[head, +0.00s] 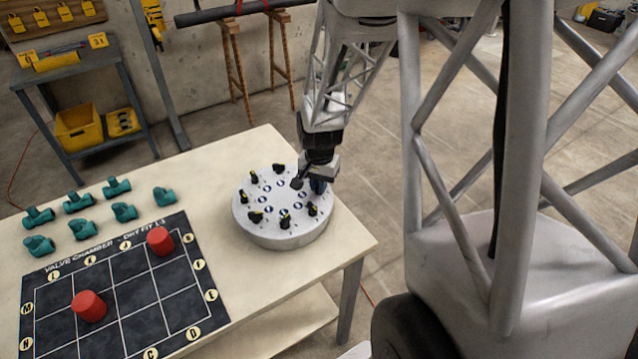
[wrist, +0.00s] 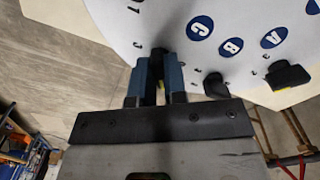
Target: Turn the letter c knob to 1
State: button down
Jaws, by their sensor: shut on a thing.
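A round white dial plate (head: 268,240) stands on the table, with several black knobs around its top and blue round letter labels inside the ring. In the wrist view the letter C label (wrist: 200,27) faces a black knob (wrist: 157,62) at the plate's edge. My gripper (wrist: 157,75) has its blue fingers on either side of this knob and is shut on it.
The neighbouring knob by the letter B label (wrist: 231,47) is close to my right finger. The pale table (head: 330,245) also holds a black board (head: 130,290) with two red cylinders (head: 89,307) and several green pipe fittings (head: 123,211), left of the plate.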

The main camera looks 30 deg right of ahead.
jog(key=shift+m, duration=0.7)
jog(key=c, duration=1.2)
grip_release()
jog(key=shift+o, duration=0.2)
jog(key=shift+r, duration=0.2)
jog(key=shift+r, duration=3.75)
